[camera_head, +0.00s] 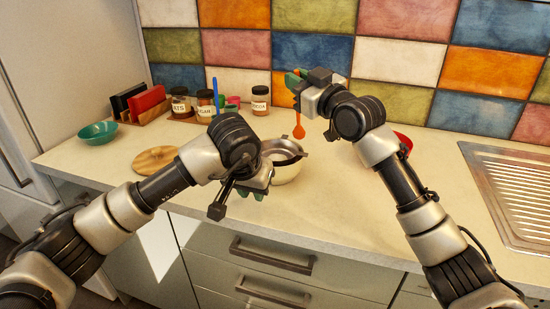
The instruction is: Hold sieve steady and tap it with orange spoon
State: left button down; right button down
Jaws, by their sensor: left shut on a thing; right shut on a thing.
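A metal sieve (281,150) sits over a cream bowl (288,173) near the middle of the counter. My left gripper (258,190) is at the near left side of the bowl, shut on the sieve; its grip is largely hidden by the wrist. The orange spoon (299,131) hangs upright, head down, just above and behind the sieve and apart from it in the picture. My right gripper (298,84) is shut on the spoon's handle, whose top shows between the fingers.
Jars (260,100) and a blue-handled utensil (215,90) stand behind. A wooden lid (156,159) and green bowl (98,133) lie left. A red bowl (404,142) is partly hidden behind my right arm. A sink drainer (510,185) lies right. The front centre-right counter is clear.

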dwell(0.4)
jog(key=shift+f, duration=1.2)
jog(key=shift+r, duration=1.25)
jog(key=shift+r, duration=2.55)
pick_arm(q)
jog(key=c, duration=0.9)
grip_release()
